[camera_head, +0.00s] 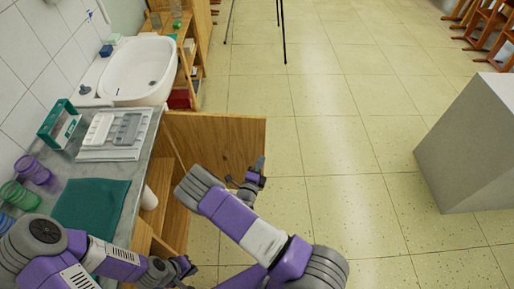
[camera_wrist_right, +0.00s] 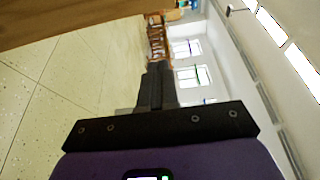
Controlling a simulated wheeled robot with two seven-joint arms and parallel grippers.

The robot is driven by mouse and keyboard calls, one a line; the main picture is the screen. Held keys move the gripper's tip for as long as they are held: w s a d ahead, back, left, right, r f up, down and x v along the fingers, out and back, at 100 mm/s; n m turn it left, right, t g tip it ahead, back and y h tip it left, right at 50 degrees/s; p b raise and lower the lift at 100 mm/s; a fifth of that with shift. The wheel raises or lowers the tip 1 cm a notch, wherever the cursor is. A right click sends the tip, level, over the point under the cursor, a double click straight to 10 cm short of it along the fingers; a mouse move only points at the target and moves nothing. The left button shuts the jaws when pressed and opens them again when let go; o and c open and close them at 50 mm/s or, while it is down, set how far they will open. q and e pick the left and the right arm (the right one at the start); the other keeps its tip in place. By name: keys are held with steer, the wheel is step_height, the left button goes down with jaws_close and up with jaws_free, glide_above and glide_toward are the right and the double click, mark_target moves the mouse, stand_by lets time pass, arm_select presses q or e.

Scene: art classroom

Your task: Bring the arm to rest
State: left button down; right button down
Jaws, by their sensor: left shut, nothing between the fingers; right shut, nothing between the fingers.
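My right arm, purple and grey, comes up from the bottom middle in the head view. My right gripper (camera_head: 256,170) is at the lower right edge of the open wooden cabinet door (camera_head: 230,140); I cannot tell whether it touches. In the right wrist view its dark fingers (camera_wrist_right: 157,82) are together with nothing between them. My left arm reaches in from the bottom left, in front of the counter. My left gripper (camera_head: 182,268) is low beside the open cabinet, small and partly hidden by its own wrist, and looks shut and empty.
The grey counter (camera_head: 92,170) holds a teal cloth (camera_head: 90,205), a white and grey tray (camera_head: 118,130), a green box (camera_head: 58,124) and coloured cups (camera_head: 32,170). A white sink (camera_head: 140,72) lies beyond. A grey block (camera_head: 465,145) stands right; tiled floor between is clear.

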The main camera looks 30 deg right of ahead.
steer(key=shift+s+a, duration=0.1)
steer(key=shift+s, duration=0.05)
steer(key=s+f+m+g+y, duration=0.1)
steer(key=s+f+m+g, duration=0.2)
steer(key=s+m+g, duration=0.3)
steer(key=s+d+f+m+g+y, duration=0.1)
steer(key=s+f+m+g, duration=0.35)
steer(key=s, duration=0.35)
steer(key=s+f+m+g+y, duration=0.1)
steer(key=s+f+m+g, duration=0.1)
steer(key=s+m+g, duration=0.5)
steer(key=s+a+f+m+y, duration=0.1)
steer(key=s+a+m+y, duration=0.35)
steer(key=a+m, duration=0.2)
steer(key=s+a+f+m+y, duration=0.1)
steer(key=s+a+m+y, duration=0.2)
steer(key=a+m+y, duration=0.3)
steer(key=w+a+r+m+t+y, duration=0.2)
steer(key=w+a+m+t+y, duration=0.2)
steer(key=m, duration=1.3)
steer(key=w+a+t, duration=0.2)
steer(key=w+a, duration=0.1)
steer(key=shift+a+r, duration=0.35)
steer(key=shift+a, duration=0.05)
